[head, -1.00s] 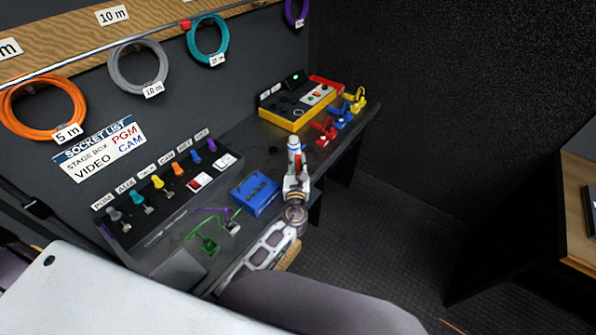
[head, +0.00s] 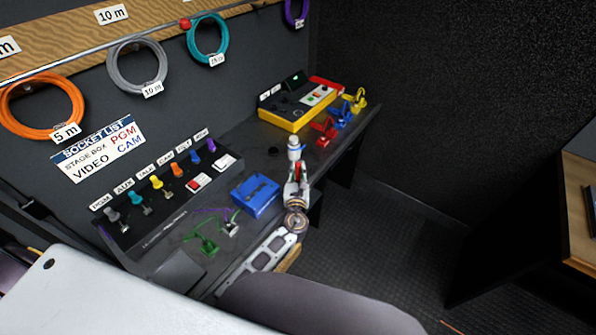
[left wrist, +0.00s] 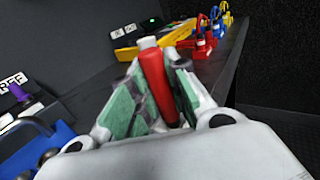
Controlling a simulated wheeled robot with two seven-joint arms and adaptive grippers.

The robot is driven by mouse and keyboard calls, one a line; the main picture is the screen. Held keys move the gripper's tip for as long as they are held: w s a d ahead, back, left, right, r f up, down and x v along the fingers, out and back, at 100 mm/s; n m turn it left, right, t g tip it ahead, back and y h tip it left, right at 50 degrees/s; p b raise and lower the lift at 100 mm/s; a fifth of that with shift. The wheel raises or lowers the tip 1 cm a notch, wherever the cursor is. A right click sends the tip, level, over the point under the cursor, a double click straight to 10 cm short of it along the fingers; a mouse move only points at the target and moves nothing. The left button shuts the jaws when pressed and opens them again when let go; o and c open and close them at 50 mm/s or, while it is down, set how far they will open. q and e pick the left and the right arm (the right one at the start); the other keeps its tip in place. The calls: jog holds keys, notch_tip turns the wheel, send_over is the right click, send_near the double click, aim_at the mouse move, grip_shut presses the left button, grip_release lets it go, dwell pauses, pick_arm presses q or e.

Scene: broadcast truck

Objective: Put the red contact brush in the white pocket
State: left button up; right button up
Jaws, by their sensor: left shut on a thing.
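My left gripper (head: 297,172) is shut on the red contact brush (left wrist: 157,82), a red cylinder with a white end that stands out between the green finger pads in the left wrist view. In the head view a little of its red body shows between the fingers, over the right edge of the dark desk. A small white pocket-like piece (head: 225,161) lies on the desk at the right end of the socket panel, beside a red and white one (head: 199,183). I cannot tell for sure that it is the white pocket. My right gripper is not in view.
A blue case (head: 256,193) stands left of the gripper. Green and white connectors (head: 208,246) lie in front. The desk between case and control box is mostly clear.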

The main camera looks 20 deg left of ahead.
pick_arm(q)
jog(key=shift+f, duration=0.15)
jog(key=o, duration=0.9)
jog(key=shift+c, duration=0.2)
jog(key=shift+r, duration=0.2)
